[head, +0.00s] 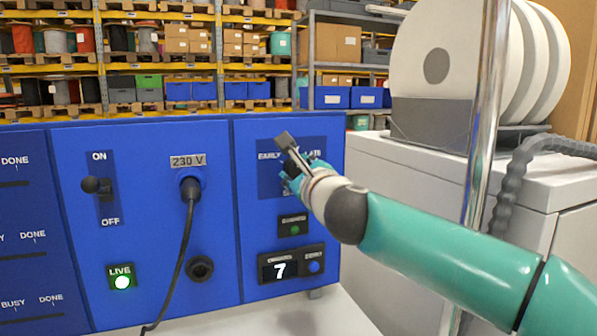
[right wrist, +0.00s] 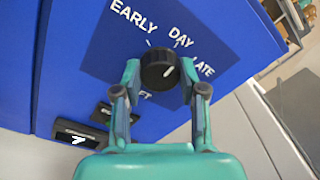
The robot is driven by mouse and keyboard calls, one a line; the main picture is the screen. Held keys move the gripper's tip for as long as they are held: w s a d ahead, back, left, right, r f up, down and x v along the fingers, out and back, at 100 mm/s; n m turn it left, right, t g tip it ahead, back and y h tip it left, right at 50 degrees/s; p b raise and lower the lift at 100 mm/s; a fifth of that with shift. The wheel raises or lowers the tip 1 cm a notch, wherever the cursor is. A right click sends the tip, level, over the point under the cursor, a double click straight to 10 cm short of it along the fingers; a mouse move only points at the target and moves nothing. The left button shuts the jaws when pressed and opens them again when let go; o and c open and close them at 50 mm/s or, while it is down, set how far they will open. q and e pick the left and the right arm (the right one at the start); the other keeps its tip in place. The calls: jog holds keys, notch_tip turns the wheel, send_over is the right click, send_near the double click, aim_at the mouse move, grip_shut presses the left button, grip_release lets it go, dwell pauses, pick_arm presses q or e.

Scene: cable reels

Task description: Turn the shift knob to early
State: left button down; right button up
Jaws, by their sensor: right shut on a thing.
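The black shift knob (right wrist: 158,70) is on a blue panel (right wrist: 100,62) labelled EARLY, DAY and LATE in the right wrist view. A white mark on the knob's right side points toward LATE. My right gripper (right wrist: 159,76) is shut on the knob, one teal finger on its left and one on its right. In the head view my right gripper (head: 297,173) covers the knob and part of the labels on the panel (head: 266,183). My left gripper is in neither view.
The blue cabinet also has an ON/OFF lever (head: 96,185), a 230 V plug with a black cable (head: 184,240), a lit LIVE lamp (head: 122,282) and a display showing 7 (head: 279,269). A shiny metal post (head: 487,110) stands at the right, before white reels (head: 440,60).

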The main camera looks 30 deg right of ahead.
jog(key=shift+n, duration=0.5)
jog(key=n+p, duration=0.1)
jog(key=n, duration=0.1)
jog(key=shift+a+n, duration=0.1)
jog(key=shift+n, duration=0.3)
jog(key=n+p, duration=0.1)
jog(key=n, duration=0.3)
jog(key=shift+f+p, duration=0.2)
jog(key=shift+p, duration=0.1)
jog(key=shift+w+f+n+p, duration=0.15)
jog(key=shift+n+p, duration=0.1)
jog(key=shift+n, duration=0.9)
jog(key=shift+s+f+n+p, duration=0.1)
jog(key=shift+n+p, duration=0.1)
jog(key=shift+n, duration=0.95)
jog(key=shift+a+f, duration=0.1)
jog(key=o, duration=1.1)
jog(key=shift+o, duration=0.2)
